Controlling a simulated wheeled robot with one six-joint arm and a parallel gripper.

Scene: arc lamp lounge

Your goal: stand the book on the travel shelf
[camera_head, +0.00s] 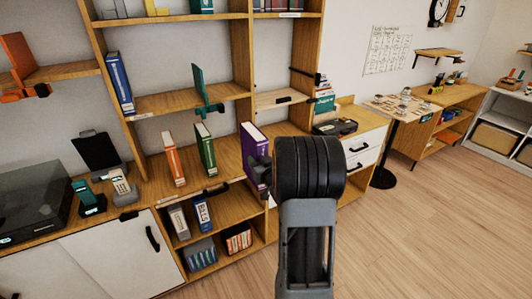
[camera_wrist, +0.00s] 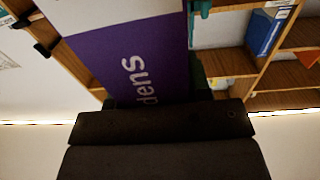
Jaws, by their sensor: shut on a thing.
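A purple book (camera_head: 254,142) stands roughly upright in my gripper (camera_head: 263,174), with its pages facing up. My gripper is shut on it; my dark wrist hides much of the grip. The book is at the front right of the wooden shelf board (camera_head: 226,158) that holds an orange book (camera_head: 173,159) and a green book (camera_head: 206,150). I cannot tell whether it touches the board. In the wrist view the purple book (camera_wrist: 128,42) shows white letters "dens" above the dark gripper body. Shelf labels are too small to read, so the travel shelf cannot be told.
Lower compartments hold several books (camera_head: 201,212). Open floor lies right.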

